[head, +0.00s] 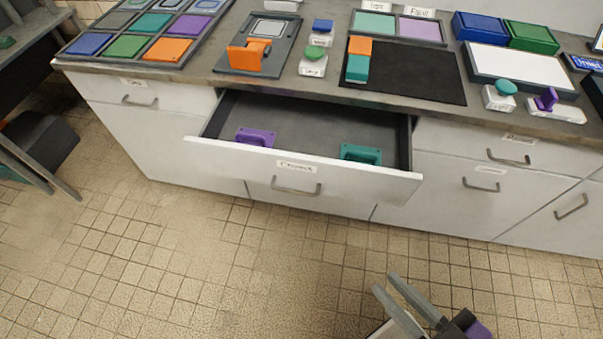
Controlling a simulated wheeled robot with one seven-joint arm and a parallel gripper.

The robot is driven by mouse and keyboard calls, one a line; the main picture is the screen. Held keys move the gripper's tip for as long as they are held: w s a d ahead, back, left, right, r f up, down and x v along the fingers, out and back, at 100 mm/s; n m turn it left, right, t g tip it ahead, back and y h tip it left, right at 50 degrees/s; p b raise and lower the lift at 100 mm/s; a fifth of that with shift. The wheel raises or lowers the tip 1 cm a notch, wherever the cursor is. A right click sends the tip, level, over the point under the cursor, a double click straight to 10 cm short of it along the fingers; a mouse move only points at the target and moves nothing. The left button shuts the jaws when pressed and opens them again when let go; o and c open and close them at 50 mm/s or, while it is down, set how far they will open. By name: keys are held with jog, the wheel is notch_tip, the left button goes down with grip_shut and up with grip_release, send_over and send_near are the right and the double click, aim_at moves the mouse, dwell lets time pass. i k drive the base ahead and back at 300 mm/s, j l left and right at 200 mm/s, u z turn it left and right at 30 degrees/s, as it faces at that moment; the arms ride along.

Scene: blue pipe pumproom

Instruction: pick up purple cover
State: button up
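A purple cover (256,137) with a raised handle lies inside the open drawer (305,175), at its left, close behind the front panel. A teal cover (361,154) of like shape lies at the right of the same drawer. The front panel hides the lower part of both. My gripper (384,283) shows at the bottom right, in front of the counter and well apart from the drawer. Its two grey fingers are apart, with nothing seen between them.
The countertop holds a tray of coloured tiles (150,30), an orange handled piece (248,57), a black mat (410,72), and a white panel (515,66) at the right. A dark stool-like object (40,135) stands at the left. The tiled floor before the drawer is clear.

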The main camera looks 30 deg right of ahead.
aim_at(244, 136)
jog(key=i+j+u, duration=0.1)
jog(key=i, duration=0.55)
jog(key=i+j+u, duration=0.15)
jog(key=i, duration=0.5)
